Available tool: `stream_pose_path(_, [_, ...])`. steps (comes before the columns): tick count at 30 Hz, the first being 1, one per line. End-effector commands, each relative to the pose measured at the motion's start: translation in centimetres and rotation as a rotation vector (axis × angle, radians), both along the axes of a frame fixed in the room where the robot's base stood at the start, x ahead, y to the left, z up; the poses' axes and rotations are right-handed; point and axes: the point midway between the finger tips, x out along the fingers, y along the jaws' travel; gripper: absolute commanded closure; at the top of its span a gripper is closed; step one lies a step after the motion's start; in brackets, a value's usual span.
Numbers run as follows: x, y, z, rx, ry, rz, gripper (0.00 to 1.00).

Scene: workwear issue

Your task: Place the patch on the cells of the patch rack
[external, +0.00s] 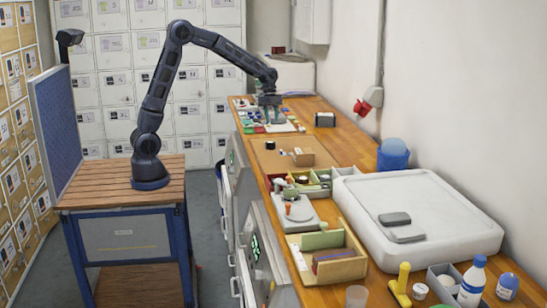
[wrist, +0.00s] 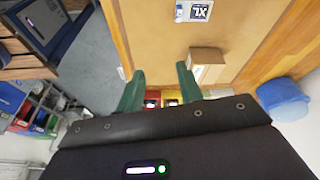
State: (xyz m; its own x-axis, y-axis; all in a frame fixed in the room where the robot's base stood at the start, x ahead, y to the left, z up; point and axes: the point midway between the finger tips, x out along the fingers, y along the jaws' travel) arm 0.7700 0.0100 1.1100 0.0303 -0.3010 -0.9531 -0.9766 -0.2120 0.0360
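My gripper (external: 270,108) is over the far part of the wooden counter, above a rack of coloured cells (external: 252,122), which seems to be the patch rack. In the wrist view my gripper (wrist: 160,78) shows two green fingers set apart, with no object seen held between their tips. Red and yellow parts (wrist: 170,101) show low between the fingers, mostly hidden by the gripper body.
A dark block (external: 325,119) stands right of the rack.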

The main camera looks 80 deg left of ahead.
Motion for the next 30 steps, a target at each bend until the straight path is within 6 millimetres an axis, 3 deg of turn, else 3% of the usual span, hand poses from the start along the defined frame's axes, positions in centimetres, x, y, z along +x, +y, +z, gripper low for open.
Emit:
stream_pose_path(3, [2.3, 1.4, -2.8, -0.033, -0.010, -0.081, 0.64])
stream_pose_path(10, [4.9, 3.0, -6.2, -0.075, -0.037, -0.191, 0.64])
stream_pose_path(19, [5.4, 2.9, -8.1, -0.085, -0.044, -0.220, 0.64])
stream_pose_path(30, [5.3, 1.3, -12.2, -0.083, -0.044, -0.217, 0.64])
